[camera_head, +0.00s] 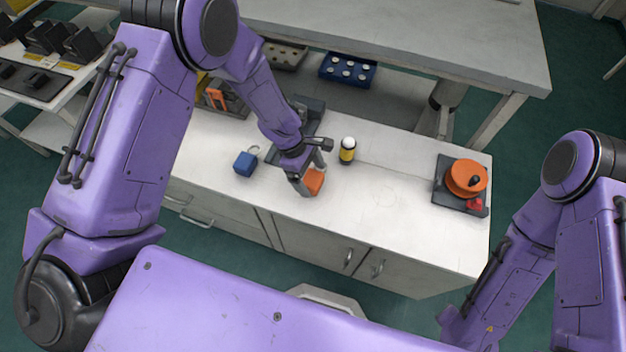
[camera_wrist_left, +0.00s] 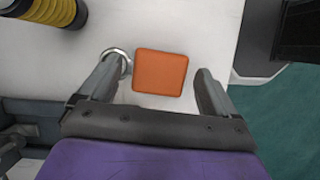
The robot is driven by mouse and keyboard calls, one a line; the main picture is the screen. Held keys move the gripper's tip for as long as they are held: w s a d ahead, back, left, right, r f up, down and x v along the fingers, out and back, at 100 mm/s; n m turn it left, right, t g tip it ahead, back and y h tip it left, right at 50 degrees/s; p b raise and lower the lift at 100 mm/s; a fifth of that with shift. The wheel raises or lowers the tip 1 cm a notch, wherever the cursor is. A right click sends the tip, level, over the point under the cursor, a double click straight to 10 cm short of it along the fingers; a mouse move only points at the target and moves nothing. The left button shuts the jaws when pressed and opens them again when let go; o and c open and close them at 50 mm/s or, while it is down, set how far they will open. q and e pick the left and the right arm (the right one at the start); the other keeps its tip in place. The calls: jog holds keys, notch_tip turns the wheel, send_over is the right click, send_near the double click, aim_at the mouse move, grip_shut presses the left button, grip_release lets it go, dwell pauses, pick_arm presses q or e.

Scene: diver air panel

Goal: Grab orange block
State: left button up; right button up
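The orange block (camera_head: 315,181) stands on the white counter, below the middle of the head view. In the left wrist view the orange block (camera_wrist_left: 160,72) shows as a rounded square face between the two fingers, with gaps on both sides. My left gripper (camera_head: 306,184) is open over it, pointing down; its fingers partly cover the block in the head view. The left gripper's fingers (camera_wrist_left: 160,88) are spread wide in the wrist view. How high the fingertips are above the counter is hard to tell. My right arm is at the right of the head view, its gripper not visible.
A blue padlock-like block (camera_head: 245,163) lies left of the gripper. A yellow and black cylinder with a white top (camera_head: 347,150) stands just behind it. An orange reel on a dark base (camera_head: 465,177) is at the counter's right end. A dark grey tray (camera_head: 313,112) lies behind.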

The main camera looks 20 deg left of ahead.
pick_arm(q)
jog(key=shift+r, duration=0.1)
grip_shut()
jog(key=shift+w, duration=0.1)
